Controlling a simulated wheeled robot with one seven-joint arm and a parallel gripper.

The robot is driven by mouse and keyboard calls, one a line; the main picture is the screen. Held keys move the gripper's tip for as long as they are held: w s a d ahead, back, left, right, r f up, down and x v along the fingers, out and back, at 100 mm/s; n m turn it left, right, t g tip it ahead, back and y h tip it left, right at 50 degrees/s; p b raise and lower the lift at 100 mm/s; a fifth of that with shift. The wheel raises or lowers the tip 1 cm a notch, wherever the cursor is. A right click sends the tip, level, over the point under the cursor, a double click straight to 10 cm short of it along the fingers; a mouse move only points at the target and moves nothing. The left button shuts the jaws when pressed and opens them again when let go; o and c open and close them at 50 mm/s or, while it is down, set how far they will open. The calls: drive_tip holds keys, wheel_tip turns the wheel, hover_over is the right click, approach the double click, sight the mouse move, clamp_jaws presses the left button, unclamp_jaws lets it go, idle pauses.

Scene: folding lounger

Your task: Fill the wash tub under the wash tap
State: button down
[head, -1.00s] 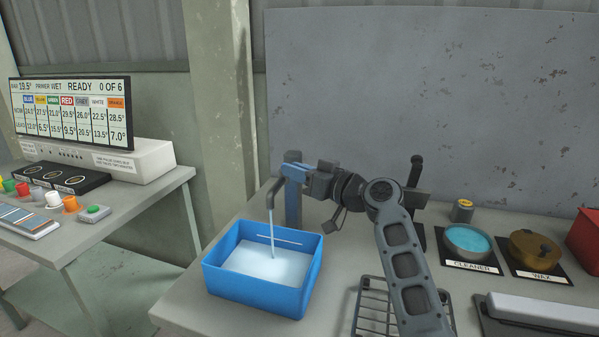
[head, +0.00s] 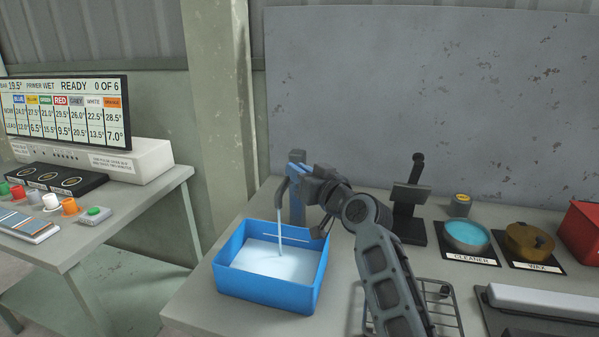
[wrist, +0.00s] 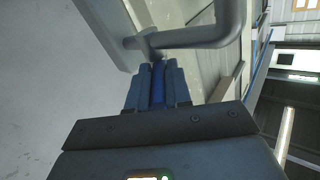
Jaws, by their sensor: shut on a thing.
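The wash tub (head: 268,287) is a blue open box on the bench, under the spout of the wash tap (head: 297,207). A stream of water (head: 281,228) runs from the spout into the tub. Pale water (head: 272,262) covers the bottom, its surface a little below a white line (head: 286,239) on the back wall. My gripper (head: 302,175) is at the top of the tap. In the wrist view my gripper (wrist: 157,82) is shut on the blue tap lever (wrist: 157,80), and the grey spout pipe (wrist: 190,38) crosses just beyond. The fingers partly hide the lever.
Right of my arm stand a dark stand (head: 410,205), a cleaner bowl (head: 467,236), a brown pot (head: 530,243) and a red box (head: 582,228). A wire rack (head: 437,305) lies beside my forearm. Left is another table with a display (head: 65,112).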

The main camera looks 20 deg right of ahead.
drive_tip(key=c, duration=1.1)
unclamp_jaws()
drive_tip(key=shift+o, duration=0.2)
drive_tip(key=b+v, duration=0.1)
drive_tip(key=v, duration=0.6)
drive_tip(key=shift+s, duration=0.35)
drive_tip(key=shift+d, duration=0.15)
